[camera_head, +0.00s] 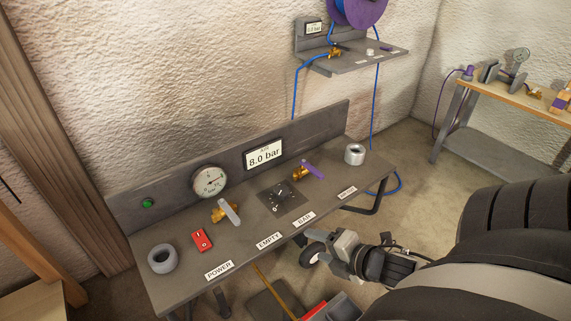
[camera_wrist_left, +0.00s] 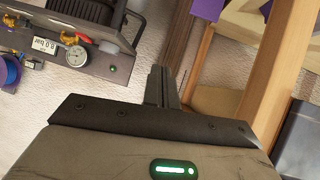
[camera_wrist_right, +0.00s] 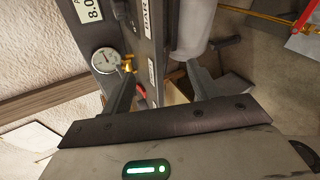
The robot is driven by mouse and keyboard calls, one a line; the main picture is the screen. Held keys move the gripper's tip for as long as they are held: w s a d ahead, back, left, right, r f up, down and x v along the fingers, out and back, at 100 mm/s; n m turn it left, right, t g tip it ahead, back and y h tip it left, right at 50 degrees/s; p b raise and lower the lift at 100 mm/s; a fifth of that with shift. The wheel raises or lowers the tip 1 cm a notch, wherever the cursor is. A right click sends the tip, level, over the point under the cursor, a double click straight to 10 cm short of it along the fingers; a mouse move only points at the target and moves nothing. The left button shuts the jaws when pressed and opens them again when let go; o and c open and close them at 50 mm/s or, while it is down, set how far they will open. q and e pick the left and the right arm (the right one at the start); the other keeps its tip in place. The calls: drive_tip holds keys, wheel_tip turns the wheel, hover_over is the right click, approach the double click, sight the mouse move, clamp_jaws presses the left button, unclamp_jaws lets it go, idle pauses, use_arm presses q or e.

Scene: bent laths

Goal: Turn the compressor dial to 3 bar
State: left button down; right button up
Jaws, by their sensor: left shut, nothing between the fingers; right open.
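The bar dial (camera_head: 280,198) is a dark round knob on a square scale plate on the grey bench panel (camera_head: 150,285), behind the BAR label (camera_head: 304,219). Its pointer is too small to read. The display (camera_head: 263,154) shows 8.0 bar. The round gauge (camera_head: 209,182) stands left of it and also shows in the right wrist view (camera_wrist_right: 106,60). My right gripper (camera_head: 338,255) is open and empty off the bench's front edge, to the right of and nearer than the dial. My left gripper (camera_wrist_left: 161,88) is shut and empty, away from the bench, outside the head view.
The bench also holds a red power switch (camera_head: 202,240), a grey-levered brass valve (camera_head: 226,212), a purple-levered valve (camera_head: 309,170), a grey ring (camera_head: 163,258) and a silver ring (camera_head: 355,154). A wall shelf (camera_head: 360,58) with a blue hose hangs behind. A wooden-topped table (camera_head: 500,92) stands right.

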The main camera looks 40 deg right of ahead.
drive_tip(key=w+d+r+n+y+b, duration=0.1)
drive_tip(key=w+d+r+n, duration=0.1)
drive_tip(key=d+n, duration=0.7)
drive_tip(key=n+y+b, duration=0.2)
drive_tip(key=n+b, duration=0.3)
drive_tip(key=n, duration=0.5)
approach(284, 191)
drive_tip(key=shift+t, duration=0.4)
drive_tip(key=b+x, duration=0.1)
drive_tip(key=x, duration=0.1)
drive_tip(key=b+x, duration=0.3)
drive_tip(key=x, duration=0.2)
drive_tip(key=shift+s+f, duration=0.1)
drive_tip(key=shift+f, duration=0.2)
use_arm(q)
drive_tip(key=w+d+f+g+h+b, duration=0.1)
drive_tip(key=d+f, duration=0.2)
drive_tip(key=f, duration=1)
drive_tip(key=shift+w+m+g, duration=0.15)
drive_tip(key=shift+m+g, duration=0.15)
drive_tip(key=shift+g, duration=0.1)
use_arm(e)
drive_tip(key=shift+x, duration=1.05)
drive_tip(key=shift+c, duration=0.2)
use_arm(q)
drive_tip(key=shift+r, duration=0.15)
use_arm(e)
drive_tip(key=c, duration=0.9)
